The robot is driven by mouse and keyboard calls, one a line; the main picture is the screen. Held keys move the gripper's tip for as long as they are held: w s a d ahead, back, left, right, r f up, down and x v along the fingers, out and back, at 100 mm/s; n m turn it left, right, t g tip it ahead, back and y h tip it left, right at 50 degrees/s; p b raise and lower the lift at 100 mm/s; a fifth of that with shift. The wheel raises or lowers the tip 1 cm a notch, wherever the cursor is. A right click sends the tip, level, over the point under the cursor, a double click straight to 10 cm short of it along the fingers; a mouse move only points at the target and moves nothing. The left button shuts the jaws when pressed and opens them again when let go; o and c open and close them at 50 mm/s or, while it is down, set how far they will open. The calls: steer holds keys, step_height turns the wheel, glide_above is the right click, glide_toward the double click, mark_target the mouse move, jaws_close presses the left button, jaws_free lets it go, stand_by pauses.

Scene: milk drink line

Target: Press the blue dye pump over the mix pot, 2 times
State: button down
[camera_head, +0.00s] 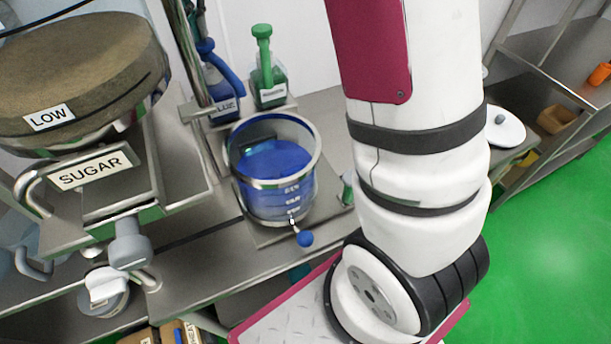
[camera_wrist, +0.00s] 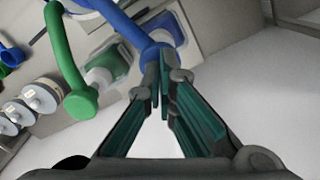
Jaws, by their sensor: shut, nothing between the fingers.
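The blue dye pump (camera_head: 222,66) stands on its labelled blue bottle (camera_head: 218,98) behind the mix pot, partly hidden by a metal post. The mix pot (camera_head: 309,180) is clear-walled with a metal rim and holds blue liquid (camera_head: 272,160). In the wrist view, the blue pump (camera_wrist: 122,22) curves down to a rounded end close to my fingertips. My gripper (camera_wrist: 163,62) is shut and empty, its tips overlapping that blue end. I cannot tell whether they touch it.
A green pump (camera_head: 263,45) on a green bottle stands right of the blue one; it also shows in the wrist view (camera_wrist: 66,58). A sugar hopper (camera_head: 100,165) stands at left. A blue-knobbed valve (camera_head: 305,239) sticks out from the pot's front. Green floor is open at right.

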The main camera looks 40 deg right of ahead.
steer(key=shift+f, duration=1.2)
steer(key=shift+r, duration=1.7)
step_height(320, 180, up, 6)
steer(key=p, duration=0.1)
